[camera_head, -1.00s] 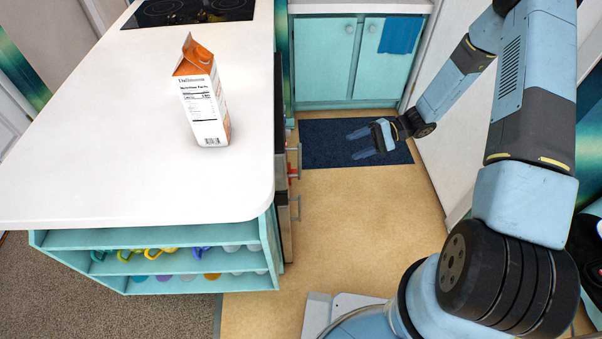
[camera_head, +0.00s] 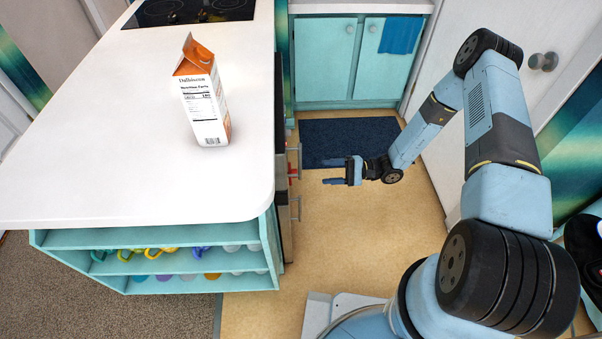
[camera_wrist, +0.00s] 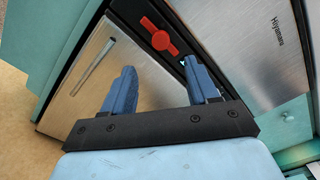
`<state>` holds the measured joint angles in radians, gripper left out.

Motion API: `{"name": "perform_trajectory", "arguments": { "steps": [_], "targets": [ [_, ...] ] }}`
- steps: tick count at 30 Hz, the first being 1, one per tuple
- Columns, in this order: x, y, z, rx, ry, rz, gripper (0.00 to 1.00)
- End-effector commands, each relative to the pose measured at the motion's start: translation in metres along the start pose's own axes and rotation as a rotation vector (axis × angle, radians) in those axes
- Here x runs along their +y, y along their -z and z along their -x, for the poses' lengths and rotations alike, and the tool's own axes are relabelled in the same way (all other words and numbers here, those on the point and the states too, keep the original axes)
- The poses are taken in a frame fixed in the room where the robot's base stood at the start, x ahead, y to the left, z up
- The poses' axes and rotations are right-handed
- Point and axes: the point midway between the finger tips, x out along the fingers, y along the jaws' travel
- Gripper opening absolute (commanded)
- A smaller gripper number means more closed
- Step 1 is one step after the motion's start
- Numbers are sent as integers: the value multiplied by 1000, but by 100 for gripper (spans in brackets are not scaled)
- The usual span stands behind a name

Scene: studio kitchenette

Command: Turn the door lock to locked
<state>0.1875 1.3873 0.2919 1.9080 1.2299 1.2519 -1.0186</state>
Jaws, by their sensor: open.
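A red turn-lever with a round middle (camera_wrist: 159,39) sits on a dark strip beside a steel door panel (camera_wrist: 88,68) in the wrist view; I take it to be the door lock. It lies diagonally in that picture, and whether it is locked I cannot tell. In the head view only small red bits (camera_head: 293,170) show on the island's side. My gripper (camera_head: 333,171) is open and empty, pointing left at that side over the floor. In the wrist view its two blue fingers (camera_wrist: 160,68) are spread, with the lever beyond the gap between them, apparently untouched.
The white island counter (camera_head: 120,190) carries an orange and white carton (camera_head: 205,100). Bar handles (camera_head: 297,205) stick out from the island's side. A white door with a round knob (camera_head: 543,61) stands behind my arm. Tan floor (camera_head: 350,250) is clear in front.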

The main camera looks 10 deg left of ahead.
Motion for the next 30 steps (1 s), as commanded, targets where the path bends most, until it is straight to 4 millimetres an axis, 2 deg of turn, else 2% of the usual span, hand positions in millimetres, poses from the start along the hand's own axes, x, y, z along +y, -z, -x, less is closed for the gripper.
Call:
{"name": "perform_trajectory", "arguments": {
  "steps": [9,15,21,30],
  "targets": [
    [0,0,-57,-3,-2,0,59],
    [0,0,-83,-1,0,0,59],
    [0,0,-96,0,0,0,59],
    [0,0,-97,0,0,0,59]
  ]
}}
